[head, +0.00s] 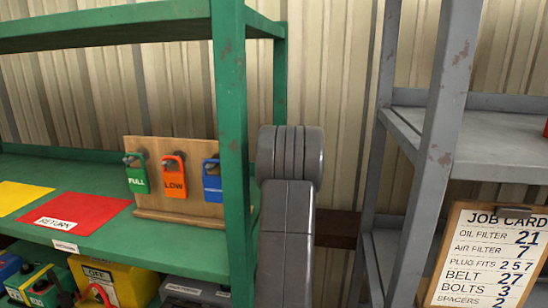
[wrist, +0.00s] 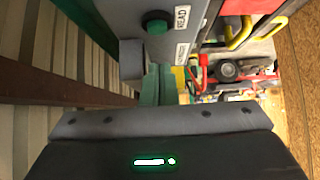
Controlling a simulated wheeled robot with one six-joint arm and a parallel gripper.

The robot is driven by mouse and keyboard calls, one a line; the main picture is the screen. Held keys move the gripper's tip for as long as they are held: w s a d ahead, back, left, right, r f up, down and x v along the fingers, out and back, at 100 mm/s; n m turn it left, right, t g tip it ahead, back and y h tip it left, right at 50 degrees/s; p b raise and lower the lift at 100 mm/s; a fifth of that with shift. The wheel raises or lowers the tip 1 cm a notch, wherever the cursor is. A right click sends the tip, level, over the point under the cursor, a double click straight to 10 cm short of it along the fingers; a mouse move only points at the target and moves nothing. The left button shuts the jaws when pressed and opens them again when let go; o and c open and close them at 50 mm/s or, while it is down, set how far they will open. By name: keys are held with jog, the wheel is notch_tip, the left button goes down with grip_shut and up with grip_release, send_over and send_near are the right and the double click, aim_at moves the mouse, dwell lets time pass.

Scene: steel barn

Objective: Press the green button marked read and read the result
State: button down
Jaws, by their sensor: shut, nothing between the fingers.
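The round green button (wrist: 155,23) shows at the top of the wrist view, on a grey panel, with a white READ label (wrist: 182,18) to its right. My gripper (wrist: 165,122) shows as a dark body with a grey bar along the bottom of the wrist view. A small grey block stands just below and left of the button. I see no readout of a result. Button and gripper are not seen in the head view; my grey arm is there.
The green shelf (head: 110,232) holds a wooden board (head: 185,205) with tags, a yellow mat (head: 18,196) and a red mat (head: 85,212). A grey rack (head: 430,140) and a job card (head: 492,258) are at right. Red machinery (wrist: 235,75) shows in the wrist view.

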jog(key=shift+s+r+p, duration=0.1)
jog(key=shift+r+p, duration=0.15)
jog(key=shift+p, duration=0.15)
jog(key=shift+d+p, duration=0.25)
jog(key=shift+p, duration=0.15)
jog(key=v, duration=0.9)
jog(key=b+x, duration=0.1)
jog(key=x, duration=0.4)
jog(key=b+x, duration=0.1)
jog(key=x, duration=0.4)
jog(key=shift+d+f, duration=0.2)
jog(key=shift+d, duration=0.05)
jog(key=shift+a+b, duration=0.15)
jog(key=shift+b, duration=0.7)
jog(key=b, duration=0.3)
jog(key=shift+a, duration=0.2)
